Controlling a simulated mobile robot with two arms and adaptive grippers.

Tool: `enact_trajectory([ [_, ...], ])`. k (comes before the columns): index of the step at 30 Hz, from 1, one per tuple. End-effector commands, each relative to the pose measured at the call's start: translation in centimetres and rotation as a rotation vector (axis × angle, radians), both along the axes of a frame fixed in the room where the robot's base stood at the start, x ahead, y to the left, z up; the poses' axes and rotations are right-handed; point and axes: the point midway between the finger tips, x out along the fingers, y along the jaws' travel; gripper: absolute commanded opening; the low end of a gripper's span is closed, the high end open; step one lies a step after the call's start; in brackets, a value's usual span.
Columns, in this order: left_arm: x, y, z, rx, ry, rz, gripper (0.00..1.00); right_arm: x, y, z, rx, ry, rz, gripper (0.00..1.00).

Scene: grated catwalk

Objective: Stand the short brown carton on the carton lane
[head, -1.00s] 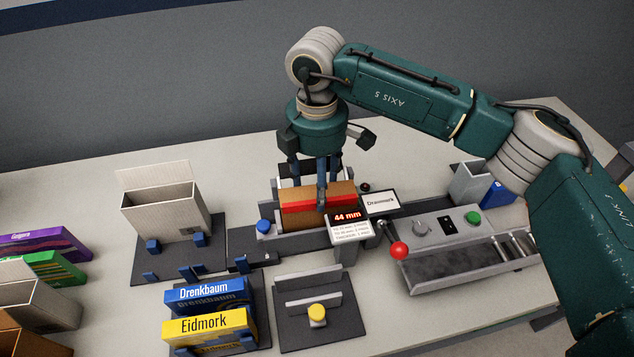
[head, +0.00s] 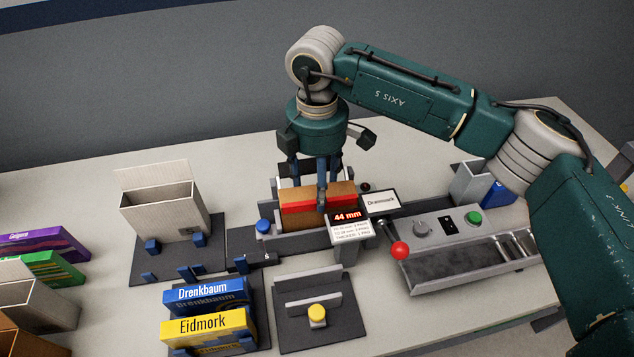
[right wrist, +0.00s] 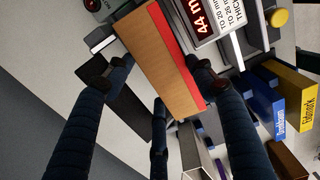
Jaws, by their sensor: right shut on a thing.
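The brown carton (head: 297,222) with a red band stands in the gauge station at the middle of the table in the head view. In the right wrist view the brown carton (right wrist: 165,62) shows its long top face and red side. My right gripper (head: 320,190) comes from above and is shut on it; dark fingers of my right gripper (right wrist: 163,75) flank its sides. The carton's lower part is partly hidden by the station. A dark strip (head: 405,211) runs right from the station; I cannot tell whether it is the carton lane. My left gripper is out of view.
The gauge display (head: 347,216) reads 44 mm. A red-knobbed lever (head: 399,250) and green-button panel (head: 473,217) stand to the right. An open pale carton (head: 165,210) is left; blue (head: 207,292) and yellow boxes (head: 208,326) stand in front.

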Motion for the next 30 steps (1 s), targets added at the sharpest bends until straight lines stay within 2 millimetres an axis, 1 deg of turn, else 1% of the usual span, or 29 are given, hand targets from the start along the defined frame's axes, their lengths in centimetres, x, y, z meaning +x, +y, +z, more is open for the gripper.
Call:
enact_trajectory([
  [12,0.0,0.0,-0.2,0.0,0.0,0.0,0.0,0.0,0.0,0.0,0.001,-0.001,0.0,0.28],
  [13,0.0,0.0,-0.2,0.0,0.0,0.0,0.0,0.0,0.0,0.0,0.001,-0.001,0.0,0.57],
  [16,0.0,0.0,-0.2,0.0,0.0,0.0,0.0,0.0,0.0,0.0,0.001,-0.001,0.0,0.77],
  [26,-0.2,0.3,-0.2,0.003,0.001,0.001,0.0,0.1,0.1,0.2,0.001,-0.003,0.0,0.77],
  [29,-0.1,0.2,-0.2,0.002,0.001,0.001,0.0,0.2,0.1,1.0,0.003,-0.005,-0.001,0.77],
  [30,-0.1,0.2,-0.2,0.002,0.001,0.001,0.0,0.2,0.1,1.5,0.003,-0.007,-0.002,0.77],
])
